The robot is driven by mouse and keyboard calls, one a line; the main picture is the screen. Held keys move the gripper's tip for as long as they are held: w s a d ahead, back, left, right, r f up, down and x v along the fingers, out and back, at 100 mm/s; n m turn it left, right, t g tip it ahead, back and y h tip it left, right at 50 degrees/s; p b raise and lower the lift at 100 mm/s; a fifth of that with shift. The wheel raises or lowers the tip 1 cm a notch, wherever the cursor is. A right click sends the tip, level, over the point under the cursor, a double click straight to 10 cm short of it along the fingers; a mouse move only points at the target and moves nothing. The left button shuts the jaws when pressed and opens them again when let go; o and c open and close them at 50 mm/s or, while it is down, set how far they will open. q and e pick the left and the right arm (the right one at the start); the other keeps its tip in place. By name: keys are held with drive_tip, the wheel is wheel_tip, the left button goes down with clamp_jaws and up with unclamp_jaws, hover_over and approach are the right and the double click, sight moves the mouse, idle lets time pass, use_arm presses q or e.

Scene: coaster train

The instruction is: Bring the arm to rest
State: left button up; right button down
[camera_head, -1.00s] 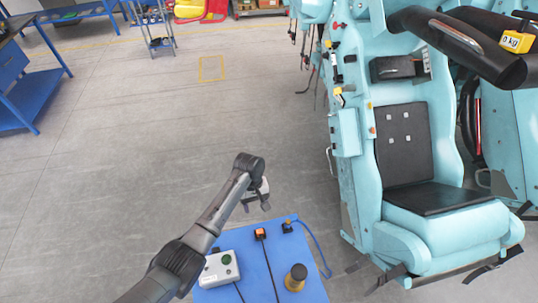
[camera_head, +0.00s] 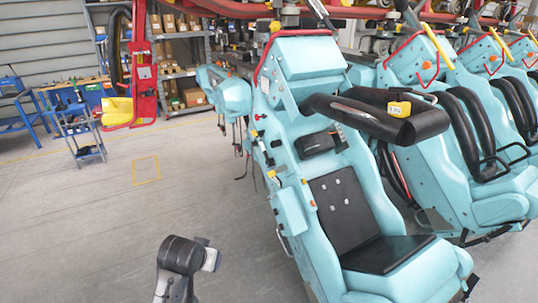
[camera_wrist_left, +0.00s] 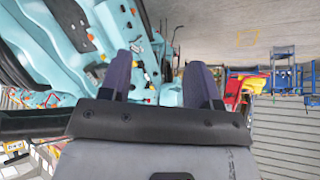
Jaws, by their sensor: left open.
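My left arm rises at the bottom of the head view, with the left gripper (camera_head: 210,258) partly hidden behind its wrist. The wrist view shows the left gripper (camera_wrist_left: 160,84) with its two dark fingers spread apart and nothing between them. It is held in the air, apart from the turquoise coaster seat (camera_head: 345,210), which stands to its right in the head view. In the wrist view the turquoise train (camera_wrist_left: 60,70) fills the upper left, and the picture is turned upside down. My right gripper is in neither view.
More turquoise seats (camera_head: 450,150) with black restraints stand at the right. A tool trolley (camera_head: 80,130), a red and yellow stand (camera_head: 130,110) and shelves (camera_head: 185,65) are at the back. The grey floor (camera_head: 90,220) at left is clear.

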use_arm(q)
drive_tip(key=s+a+r+t+p, duration=0.2)
drive_tip(key=s, duration=0.7)
drive_tip(key=s+a+r+t+p, duration=0.1)
drive_tip(key=s+r+p, duration=0.1)
drive_tip(key=s, duration=0.7)
drive_tip(key=s+f+g+p, duration=0.1)
drive_tip(key=s+f+g, duration=0.1)
drive_tip(key=s, duration=0.5)
drive_tip(key=s+a+f+g+p, duration=0.1)
drive_tip(key=s+f+g, duration=0.1)
drive_tip(key=s+f, duration=0.3)
drive_tip(key=s+f+g+p, duration=0.1)
drive_tip(key=s+f, duration=0.3)
drive_tip(key=s, duration=0.6)
drive_tip(key=shift+s+a+g+y+p, duration=0.25)
drive_tip(key=shift+s+g+y+p, duration=0.1)
drive_tip(key=shift+g+y, duration=0.05)
drive_tip(key=shift+f, duration=0.1)
